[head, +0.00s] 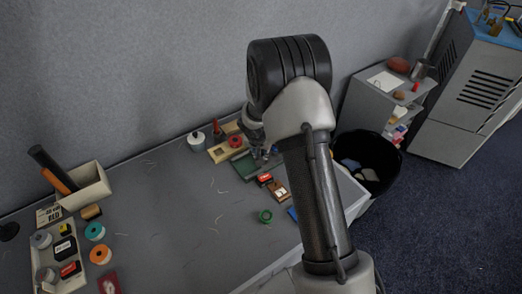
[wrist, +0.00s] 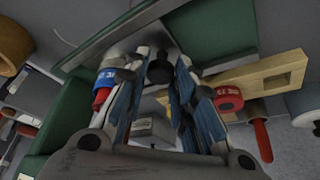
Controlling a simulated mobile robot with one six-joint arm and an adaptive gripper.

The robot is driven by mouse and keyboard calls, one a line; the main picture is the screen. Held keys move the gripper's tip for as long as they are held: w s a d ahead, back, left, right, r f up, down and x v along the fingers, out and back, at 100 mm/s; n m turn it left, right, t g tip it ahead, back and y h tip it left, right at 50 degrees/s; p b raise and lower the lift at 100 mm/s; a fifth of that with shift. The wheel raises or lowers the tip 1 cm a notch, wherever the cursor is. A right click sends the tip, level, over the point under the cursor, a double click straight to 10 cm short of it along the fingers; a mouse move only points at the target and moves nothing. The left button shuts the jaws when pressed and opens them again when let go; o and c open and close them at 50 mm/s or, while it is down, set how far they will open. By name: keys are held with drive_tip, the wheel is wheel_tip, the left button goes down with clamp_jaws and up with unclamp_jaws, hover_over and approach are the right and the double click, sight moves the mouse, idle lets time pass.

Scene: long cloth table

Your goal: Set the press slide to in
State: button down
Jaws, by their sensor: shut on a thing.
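The green press (head: 240,166) stands near the back wall, left of my raised arm in the head view. In the wrist view its green body (wrist: 215,38) and a grey metal plate (wrist: 118,42) fill the top. My gripper (wrist: 163,62) has its blue-padded fingers closed around a dark round knob (wrist: 160,70), which looks like the press slide's handle. A grey block (wrist: 152,128) shows between the fingers, farther back. In the head view my gripper (head: 262,152) is at the press, partly hidden by my arm. The slide's position along its travel cannot be told.
A pale wooden piece (wrist: 270,75) and a red-capped item (wrist: 228,98) lie close beside the fingers. A blue-and-red item (wrist: 105,85) is on the other side. The table's middle is mostly clear.

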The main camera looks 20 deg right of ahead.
drive_tip(key=shift+d, duration=0.1)
drive_tip(key=d, duration=0.1)
drive_tip(key=d+p, duration=0.1)
drive_tip(key=d, duration=0.1)
drive_tip(key=shift+w+d+r, duration=0.1)
drive_tip(key=shift+w, duration=0.25)
drive_tip(key=c, duration=1.6)
unclamp_jaws()
drive_tip(key=shift+d, duration=0.1)
drive_tip(key=shift+c, duration=0.2)
drive_tip(key=v, duration=1.2)
